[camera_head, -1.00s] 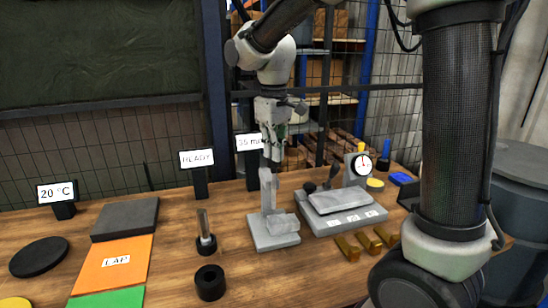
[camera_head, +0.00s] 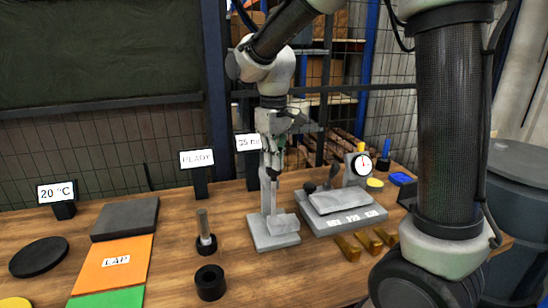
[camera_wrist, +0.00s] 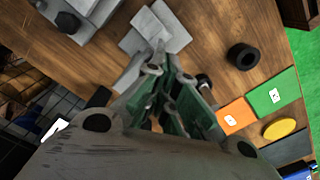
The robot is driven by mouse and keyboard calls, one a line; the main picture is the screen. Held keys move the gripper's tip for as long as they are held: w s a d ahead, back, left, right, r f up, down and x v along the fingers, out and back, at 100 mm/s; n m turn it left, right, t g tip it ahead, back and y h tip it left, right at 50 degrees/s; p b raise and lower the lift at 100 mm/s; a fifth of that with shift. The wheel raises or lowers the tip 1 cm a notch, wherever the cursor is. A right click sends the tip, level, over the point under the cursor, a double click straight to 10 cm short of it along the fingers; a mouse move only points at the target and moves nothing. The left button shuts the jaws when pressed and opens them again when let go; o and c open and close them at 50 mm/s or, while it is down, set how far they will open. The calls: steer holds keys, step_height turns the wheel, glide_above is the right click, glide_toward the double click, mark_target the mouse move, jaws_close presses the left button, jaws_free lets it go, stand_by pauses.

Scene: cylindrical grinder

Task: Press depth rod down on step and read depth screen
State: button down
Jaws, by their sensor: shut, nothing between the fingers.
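A grey stand with a flat base (camera_head: 262,240) and a light stepped block (camera_head: 283,223) on it stands mid-bench. The base and block also show at the top of the wrist view (camera_wrist: 165,30). A slim grey upright (camera_head: 266,200) rises from the stand. I cannot tell which part is the depth rod. My gripper (camera_head: 273,172) points down over the stand, shut and empty, its tips close to the upright's top. Whether they touch is unclear. A white screen (camera_head: 247,142) behind, partly covered by my gripper, shows a blurred figure ending in "m", perhaps 25 mm.
A grey fixture (camera_head: 345,215) with a dial gauge (camera_head: 362,163) stands close right of the stand. Brass blocks (camera_head: 357,243) lie in front of it. A steel pin in a black collar (camera_head: 206,240) and a black ring (camera_head: 210,282) stand left. A "READY" sign (camera_head: 197,159) is behind.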

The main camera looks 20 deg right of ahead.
steer(key=shift+f, duration=0.8)
stand_by(0.7)
steer(key=shift+r, duration=4.55)
steer(key=shift+s+d+f+m, duration=0.15)
steer(key=shift+s+f, duration=0.25)
steer(key=shift+f, duration=0.25)
steer(key=shift+s+d+f+m, duration=0.15)
steer(key=shift+s+f, duration=0.2)
steer(key=shift+f, duration=0.25)
steer(key=s+d+r+m+t, duration=0.1)
steer(key=s+d+m+t, duration=0.3)
steer(key=s+d, duration=1.2)
steer(key=s+m, duration=0.1)
steer(key=s, duration=0.3)
steer(key=shift+d, duration=0.1)
